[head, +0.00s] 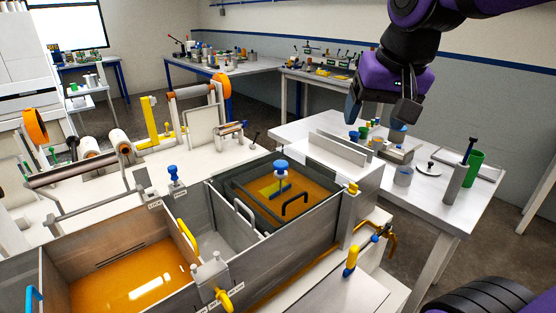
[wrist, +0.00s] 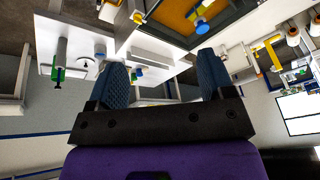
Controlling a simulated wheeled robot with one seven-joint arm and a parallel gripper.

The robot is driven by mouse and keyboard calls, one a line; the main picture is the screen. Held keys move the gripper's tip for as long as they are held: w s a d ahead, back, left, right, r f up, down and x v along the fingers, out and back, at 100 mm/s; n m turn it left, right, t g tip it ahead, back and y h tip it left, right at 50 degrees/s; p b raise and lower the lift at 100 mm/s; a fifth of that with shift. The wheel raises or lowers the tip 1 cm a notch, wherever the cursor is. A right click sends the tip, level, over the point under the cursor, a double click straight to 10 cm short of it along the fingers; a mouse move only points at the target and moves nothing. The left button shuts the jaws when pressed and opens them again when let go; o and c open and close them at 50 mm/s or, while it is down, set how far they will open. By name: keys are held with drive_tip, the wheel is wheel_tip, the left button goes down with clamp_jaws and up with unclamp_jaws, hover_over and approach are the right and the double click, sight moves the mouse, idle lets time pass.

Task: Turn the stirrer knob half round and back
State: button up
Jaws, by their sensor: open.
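The stirrer knob (head: 281,167) is blue and stands upright over the amber bath at the right end of the tank. In the wrist view the blue knob (wrist: 202,26) shows near the top, beyond the fingertips. My gripper (head: 381,112) is open and empty, high above the side table and to the right of the knob. Its two blue pads (wrist: 164,76) are wide apart with nothing between them. The gripper is well away from the knob and touches nothing that I can see.
A black handle (head: 295,204) rises beside the knob. A second amber bath (head: 130,275) lies at the front left. The side table (head: 440,215) holds small coloured pots, a grey cylinder (head: 455,184) and a green cup (head: 474,165). The air between gripper and knob looks clear.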

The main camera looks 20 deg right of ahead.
drive_tip(key=w+a+f+m+g, duration=0.25)
drive_tip(key=w+m, duration=0.35)
drive_tip(key=w, duration=1)
drive_tip(key=m+g, duration=0.2)
drive_tip(key=m, duration=0.5)
approach(281, 163)
wheel_tip(281, 163, down, 9)
drive_tip(key=shift+s+f, duration=0.1)
drive_tip(key=shift+s, duration=0.05)
drive_tip(key=c, duration=0.9)
